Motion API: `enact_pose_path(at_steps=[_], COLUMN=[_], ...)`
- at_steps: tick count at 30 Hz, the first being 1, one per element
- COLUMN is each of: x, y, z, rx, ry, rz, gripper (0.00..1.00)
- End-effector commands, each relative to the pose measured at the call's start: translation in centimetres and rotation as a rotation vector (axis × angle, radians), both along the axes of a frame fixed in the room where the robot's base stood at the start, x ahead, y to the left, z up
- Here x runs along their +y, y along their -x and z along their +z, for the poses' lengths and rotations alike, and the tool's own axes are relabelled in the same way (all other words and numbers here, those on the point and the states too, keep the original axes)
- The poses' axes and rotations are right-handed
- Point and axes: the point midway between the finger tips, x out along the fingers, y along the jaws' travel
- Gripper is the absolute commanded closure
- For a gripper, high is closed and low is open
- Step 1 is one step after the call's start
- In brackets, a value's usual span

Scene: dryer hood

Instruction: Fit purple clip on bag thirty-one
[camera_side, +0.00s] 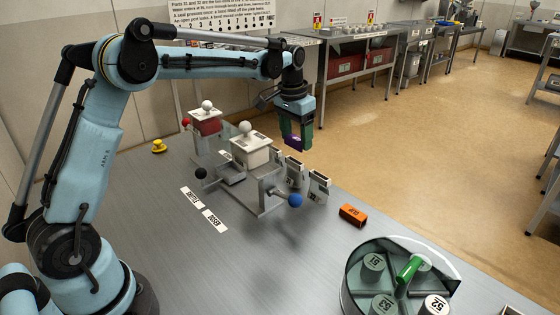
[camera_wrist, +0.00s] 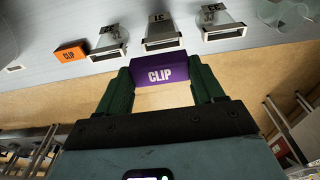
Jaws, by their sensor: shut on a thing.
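My gripper (camera_side: 295,135) is shut on the purple clip (camera_side: 292,143), above the bench's far edge. In the wrist view the clip (camera_wrist: 160,72), printed CLIP, sits between the dark green fingers (camera_wrist: 160,88). Three clear bags with dark-mouthed ends stand in a row: one at left (camera_wrist: 107,45), one in the middle (camera_wrist: 163,38) and one at right (camera_wrist: 222,28).
An orange block (camera_side: 352,214) lies right of the bags. A fixture with a white box (camera_side: 250,150), a red box (camera_side: 205,122) and a blue-knobbed lever (camera_side: 295,200) stands to their left. A round clear-walled container (camera_side: 355,290) with numbered pots is at the front right.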

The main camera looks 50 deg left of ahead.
Motion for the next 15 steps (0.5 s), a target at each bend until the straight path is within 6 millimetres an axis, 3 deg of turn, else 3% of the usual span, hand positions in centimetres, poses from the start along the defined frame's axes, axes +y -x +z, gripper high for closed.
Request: enact_pose_path(at_steps=[15], x=[0.5], y=[-0.1], z=[-2.9], rx=[-0.001], ry=[0.0], rz=[0.001], gripper=[0.61])
